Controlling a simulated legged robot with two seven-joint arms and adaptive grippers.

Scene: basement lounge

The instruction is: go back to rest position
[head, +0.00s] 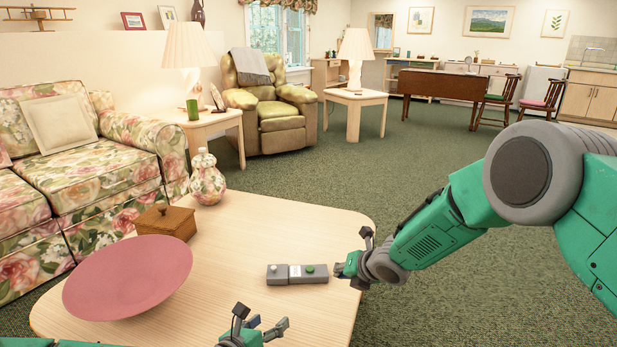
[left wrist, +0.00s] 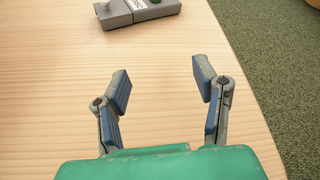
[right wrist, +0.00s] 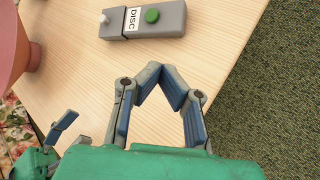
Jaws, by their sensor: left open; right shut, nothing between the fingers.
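My left gripper (head: 258,329) is over the near edge of the light wooden coffee table (head: 225,232) at the bottom of the head view. In the left wrist view its fingers (left wrist: 162,88) are spread apart with nothing between them. My right gripper (head: 358,262) is over the table's right side, beside the right end of a grey box (head: 318,279) with a green button. In the right wrist view its fingertips (right wrist: 162,76) meet and hold nothing. The box, with a white knob and a "DISC" label, lies a little beyond the fingertips there, apart from them.
A pink bowl (head: 128,277), a wooden box (head: 165,221) and a floral vase (head: 207,180) stand on the table's left half. A floral sofa (head: 85,170) is at the left. Open green carpet (head: 440,310) lies to the right of the table.

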